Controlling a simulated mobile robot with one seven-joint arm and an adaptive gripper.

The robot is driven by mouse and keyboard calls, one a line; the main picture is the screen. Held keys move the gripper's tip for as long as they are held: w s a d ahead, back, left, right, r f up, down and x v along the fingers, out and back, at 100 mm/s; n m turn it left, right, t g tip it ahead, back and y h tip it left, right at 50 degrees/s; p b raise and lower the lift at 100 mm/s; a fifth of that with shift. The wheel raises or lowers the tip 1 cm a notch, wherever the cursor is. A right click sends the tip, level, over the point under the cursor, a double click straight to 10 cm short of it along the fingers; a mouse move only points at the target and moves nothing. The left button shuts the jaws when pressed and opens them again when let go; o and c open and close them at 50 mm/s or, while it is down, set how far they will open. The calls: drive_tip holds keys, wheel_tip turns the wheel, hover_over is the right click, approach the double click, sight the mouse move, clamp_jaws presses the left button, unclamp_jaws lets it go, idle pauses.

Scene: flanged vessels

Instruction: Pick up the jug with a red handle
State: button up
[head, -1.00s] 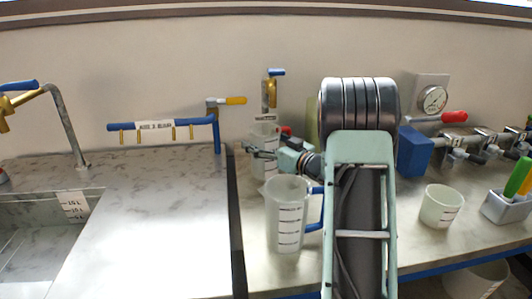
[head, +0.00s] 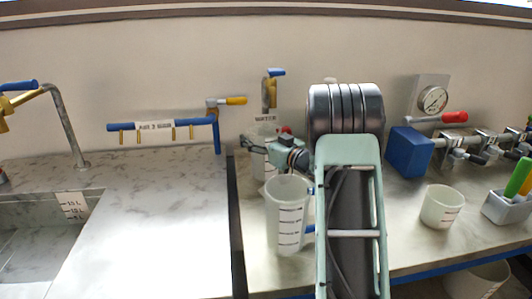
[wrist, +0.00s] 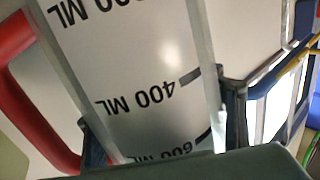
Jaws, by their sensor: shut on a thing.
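The jug with a red handle is a translucent measuring jug with black ML marks. In the wrist view the jug (wrist: 145,60) fills the middle, with its red handle (wrist: 35,95) on the left. My gripper (wrist: 165,125) has one dark finger on each side of the jug's body and is shut on it. In the head view the jug (head: 262,133) is at the back of the counter, under the brass tap, partly hidden by my gripper (head: 252,147). I cannot tell whether its base touches the counter.
A jug with a blue handle (head: 287,220) stands just in front, close to my arm. A small beaker (head: 441,207), a blue block (head: 411,152) and a grey holder (head: 510,208) are at the right. The left counter (head: 150,230) beside the sink is clear.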

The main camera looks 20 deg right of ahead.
drive_tip(key=c, duration=0.6)
drive_tip(key=shift+r, duration=0.1)
clamp_jaws()
drive_tip(key=shift+r, duration=0.1)
